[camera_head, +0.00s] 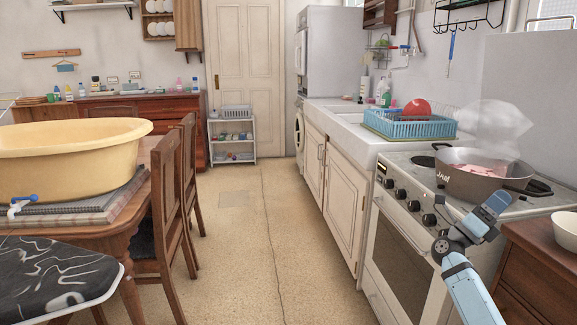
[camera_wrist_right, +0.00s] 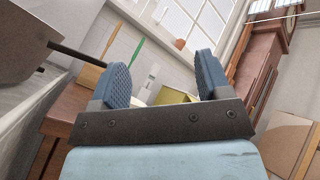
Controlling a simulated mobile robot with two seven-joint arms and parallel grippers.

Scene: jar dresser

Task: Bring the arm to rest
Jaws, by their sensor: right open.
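My right arm (camera_head: 463,275) reaches up from the lower right in the head view, in front of the stove. Its gripper (camera_head: 490,212) is beside the near edge of the stove, close to the brown pot (camera_head: 470,184) marked JAM. In the right wrist view the two blue ridged pads of the gripper (camera_wrist_right: 161,80) stand wide apart with nothing held between them. Part of the pot (camera_wrist_right: 28,35) and its dark handle show at the left of that view. My left gripper is not in view.
The pot holds something pink and steams on the white stove (camera_head: 404,270). A wooden dresser (camera_head: 540,250) with a white bowl (camera_head: 567,230) stands to the right. A yellow tub (camera_head: 70,150) is on the table at left. The middle floor (camera_head: 250,240) is clear.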

